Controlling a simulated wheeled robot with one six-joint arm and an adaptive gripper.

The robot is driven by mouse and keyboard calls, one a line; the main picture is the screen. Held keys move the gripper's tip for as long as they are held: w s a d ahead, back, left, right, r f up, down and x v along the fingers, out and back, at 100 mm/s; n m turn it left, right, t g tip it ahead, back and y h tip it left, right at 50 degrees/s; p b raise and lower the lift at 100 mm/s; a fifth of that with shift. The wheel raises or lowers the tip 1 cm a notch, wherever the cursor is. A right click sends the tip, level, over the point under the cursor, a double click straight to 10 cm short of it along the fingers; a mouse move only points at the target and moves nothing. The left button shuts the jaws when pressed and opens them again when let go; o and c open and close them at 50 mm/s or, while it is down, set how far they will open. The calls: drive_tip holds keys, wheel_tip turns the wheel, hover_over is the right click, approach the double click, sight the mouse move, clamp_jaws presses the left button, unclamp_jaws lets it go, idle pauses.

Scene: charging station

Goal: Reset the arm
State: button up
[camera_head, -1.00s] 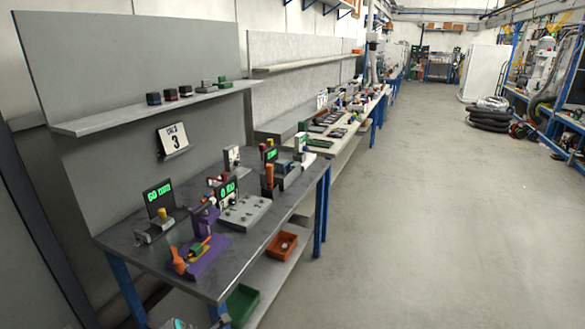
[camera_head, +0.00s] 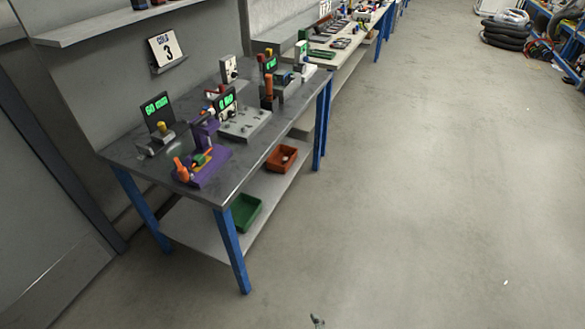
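Only a small grey and dark tip (camera_head: 317,321) shows at the bottom edge of the head view, over the bare floor. It looks like the end of my gripper, but the rest of the arm is out of the picture. It is too small and cut off to tell whether the fingers are open or shut, or whether they hold anything. It is well apart from the workbench (camera_head: 180,150), to the right of and below its front leg.
The grey bench has blue legs and carries a purple fixture (camera_head: 203,168), a grey block (camera_head: 246,125) and several green-lit displays. A green bin (camera_head: 246,212) and a red bin (camera_head: 282,158) stand on its lower shelf. The floor (camera_head: 420,200) to the right is clear.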

drive_tip(key=s+d+r+m+t, duration=0.2)
drive_tip(key=s+d+r+m, duration=0.4)
drive_tip(key=s, duration=0.4)
drive_tip(key=s+d+r+m+t, duration=0.2)
drive_tip(key=s+d+r+m, duration=0.25)
drive_tip(key=s+r, duration=0.5)
drive_tip(key=s+d+r+m+t+h, duration=0.1)
drive_tip(key=s+d+r+m+h, duration=0.1)
drive_tip(key=s+r+m, duration=0.2)
drive_tip(key=s+r, duration=0.3)
drive_tip(key=r, duration=0.2)
drive_tip(key=shift+d+m+t, duration=0.15)
drive_tip(key=shift+m+t, duration=0.15)
drive_tip(key=shift+m, duration=0.05)
